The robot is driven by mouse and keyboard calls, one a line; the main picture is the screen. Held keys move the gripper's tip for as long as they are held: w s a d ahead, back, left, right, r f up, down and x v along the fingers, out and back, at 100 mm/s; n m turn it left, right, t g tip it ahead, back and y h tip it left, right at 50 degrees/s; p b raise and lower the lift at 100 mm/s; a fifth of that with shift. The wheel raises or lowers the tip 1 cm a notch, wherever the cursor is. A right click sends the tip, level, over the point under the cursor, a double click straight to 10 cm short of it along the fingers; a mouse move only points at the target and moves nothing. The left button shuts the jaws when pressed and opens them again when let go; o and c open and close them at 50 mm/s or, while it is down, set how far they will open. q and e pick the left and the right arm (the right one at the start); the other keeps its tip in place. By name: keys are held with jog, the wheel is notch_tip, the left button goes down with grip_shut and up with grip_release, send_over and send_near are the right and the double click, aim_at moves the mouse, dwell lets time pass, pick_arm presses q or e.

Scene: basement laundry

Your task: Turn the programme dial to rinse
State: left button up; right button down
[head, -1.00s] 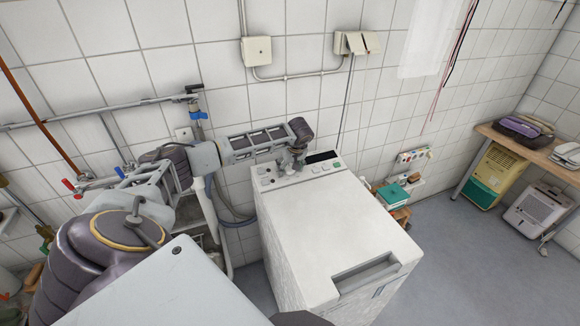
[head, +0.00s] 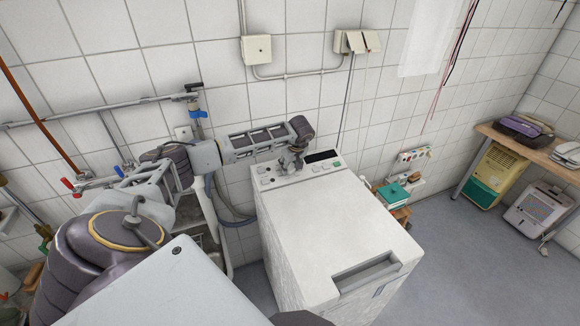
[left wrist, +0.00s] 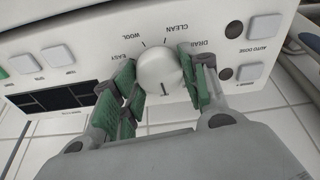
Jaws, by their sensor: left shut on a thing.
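The washing machine (head: 330,235) is a white top-loader, its control panel at the back edge. In the left wrist view the programme dial (left wrist: 159,68) is a round white knob with a dark pointer line toward the bottom of the picture. Printed labels EASY, WOOL, CLEAN and DRAIN stand around it; no rinse label is readable, and fingers cover part of the ring. My left gripper (left wrist: 162,82) is shut on the dial, a green-padded finger on each side. In the head view my left gripper (head: 292,163) is at the panel and hides the dial. My right gripper is not in view.
The panel has a dark display (left wrist: 52,98), an AUTO DOSE button (left wrist: 251,72) and other buttons near my fingers. The tiled wall is close behind. A sink and pipes lie left.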

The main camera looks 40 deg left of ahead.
pick_arm(q)
jog(key=n, duration=0.2)
jog(key=shift+n+b, duration=0.4)
jog(key=n, duration=0.2)
jog(key=shift+n+b, duration=0.3)
jog(key=shift+n+g, duration=0.3)
jog(key=shift+n, duration=0.2)
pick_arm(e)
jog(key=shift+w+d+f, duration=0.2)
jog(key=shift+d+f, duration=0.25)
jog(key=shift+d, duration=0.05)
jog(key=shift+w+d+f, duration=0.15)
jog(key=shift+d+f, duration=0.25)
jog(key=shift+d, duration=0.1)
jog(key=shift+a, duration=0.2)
pick_arm(q)
jog(key=o, duration=1)
jog(key=shift+o, duration=0.2)
jog(key=v, duration=1.2)
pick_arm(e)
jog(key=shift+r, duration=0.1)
